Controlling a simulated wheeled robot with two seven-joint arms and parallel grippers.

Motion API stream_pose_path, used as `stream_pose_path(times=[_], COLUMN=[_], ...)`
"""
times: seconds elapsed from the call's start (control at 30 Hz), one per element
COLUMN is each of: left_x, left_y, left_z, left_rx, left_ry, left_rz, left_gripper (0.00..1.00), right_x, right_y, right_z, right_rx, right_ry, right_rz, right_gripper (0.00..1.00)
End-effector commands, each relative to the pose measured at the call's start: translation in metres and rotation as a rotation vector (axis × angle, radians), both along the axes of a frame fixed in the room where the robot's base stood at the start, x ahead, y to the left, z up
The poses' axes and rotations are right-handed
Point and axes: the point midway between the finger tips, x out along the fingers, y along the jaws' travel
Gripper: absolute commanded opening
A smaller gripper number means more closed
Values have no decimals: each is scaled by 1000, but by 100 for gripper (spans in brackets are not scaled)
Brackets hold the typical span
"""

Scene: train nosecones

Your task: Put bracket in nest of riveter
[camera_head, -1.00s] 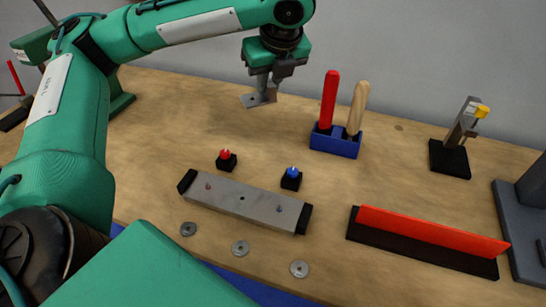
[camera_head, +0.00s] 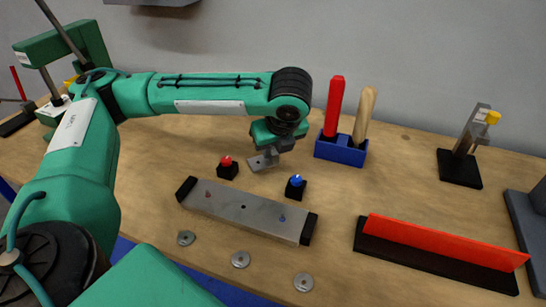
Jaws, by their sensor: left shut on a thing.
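The bracket (camera_head: 259,162) is a small grey metal angle piece with a flat plate. My left gripper (camera_head: 270,151) is shut on it and holds it low over the table, behind the gap between a red-topped block (camera_head: 228,168) and a blue-topped block (camera_head: 296,187). I cannot tell if the bracket touches the table. In front lies a long grey metal bar (camera_head: 243,208) with black ends and small red and blue marks. A green press-like machine (camera_head: 62,50) stands at the back left, partly behind my arm; I cannot tell which fixture is the riveter. My right gripper is not in view.
A blue holder (camera_head: 341,151) with red and wooden handles stands right of the gripper. A clamp on a black base (camera_head: 459,168) and a red strip on a black base (camera_head: 440,247) are further right. Several washers (camera_head: 240,260) lie along the front edge.

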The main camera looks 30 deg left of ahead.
Motion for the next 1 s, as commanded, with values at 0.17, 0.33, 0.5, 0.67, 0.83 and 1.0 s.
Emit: stream_pose_path(times=[0.17, 0.33, 0.5, 0.67, 0.83, 1.0], left_x=[0, 0, 0, 0, 0, 0], left_y=[0, 0, 0, 0, 0, 0], left_z=[-25, -26, -27, -28, -28, -27], left_rx=[1, 1, 0, 0, 0, 1], left_ry=[0, -1, 0, 0, 0, -1], left_rz=[1, 1, 1, 1, 1, 1], left_gripper=[0, 0, 0, 38, 38, 38], right_x=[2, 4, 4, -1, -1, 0], right_y=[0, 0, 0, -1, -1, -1], right_z=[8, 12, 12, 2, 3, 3], right_rx=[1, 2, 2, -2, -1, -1], right_ry=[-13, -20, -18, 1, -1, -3], right_rz=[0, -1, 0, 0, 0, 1], right_gripper=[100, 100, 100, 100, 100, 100])
